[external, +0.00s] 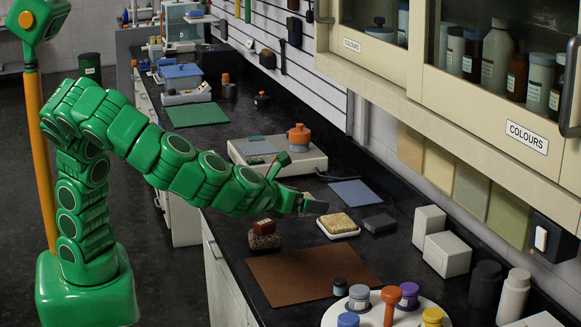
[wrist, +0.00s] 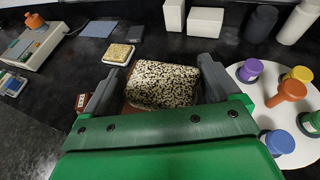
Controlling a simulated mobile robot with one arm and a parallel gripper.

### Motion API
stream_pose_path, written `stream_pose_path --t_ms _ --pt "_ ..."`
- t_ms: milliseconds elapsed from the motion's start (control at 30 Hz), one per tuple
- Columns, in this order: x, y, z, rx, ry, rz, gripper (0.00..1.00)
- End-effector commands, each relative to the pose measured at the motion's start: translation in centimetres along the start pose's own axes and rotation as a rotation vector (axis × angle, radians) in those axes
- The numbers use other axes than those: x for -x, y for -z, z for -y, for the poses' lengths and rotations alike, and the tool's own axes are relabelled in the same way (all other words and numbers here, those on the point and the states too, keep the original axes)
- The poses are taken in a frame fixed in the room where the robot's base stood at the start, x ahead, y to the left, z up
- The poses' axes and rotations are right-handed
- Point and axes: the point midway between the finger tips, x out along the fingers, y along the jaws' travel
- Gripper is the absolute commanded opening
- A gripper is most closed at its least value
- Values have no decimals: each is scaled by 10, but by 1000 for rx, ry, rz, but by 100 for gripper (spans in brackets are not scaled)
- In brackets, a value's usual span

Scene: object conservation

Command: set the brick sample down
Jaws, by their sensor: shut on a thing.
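My gripper (wrist: 160,80) is shut on a block with cream and black speckles (wrist: 163,84), which I take for the brick sample. The block sits between the two grey fingers and looks held above the brown mat (wrist: 131,108). In the external view my gripper (external: 313,206) hangs over the counter, above and behind the brown mat (external: 310,275). The held block cannot be made out clearly there. The mat looks bare in the external view. I cannot tell the exact height of the block above it.
A tan block (external: 339,223) lies in a white tray behind. A round white stand (external: 436,314) with several coloured-topped pieces is at the right front.

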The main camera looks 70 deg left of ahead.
Motion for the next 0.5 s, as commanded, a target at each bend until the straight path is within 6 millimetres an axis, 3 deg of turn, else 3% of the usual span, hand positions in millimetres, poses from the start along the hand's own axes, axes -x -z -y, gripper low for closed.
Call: stream_pose_path --t_ms 500 --pt "-54 -20 62 -98 231 2 53"
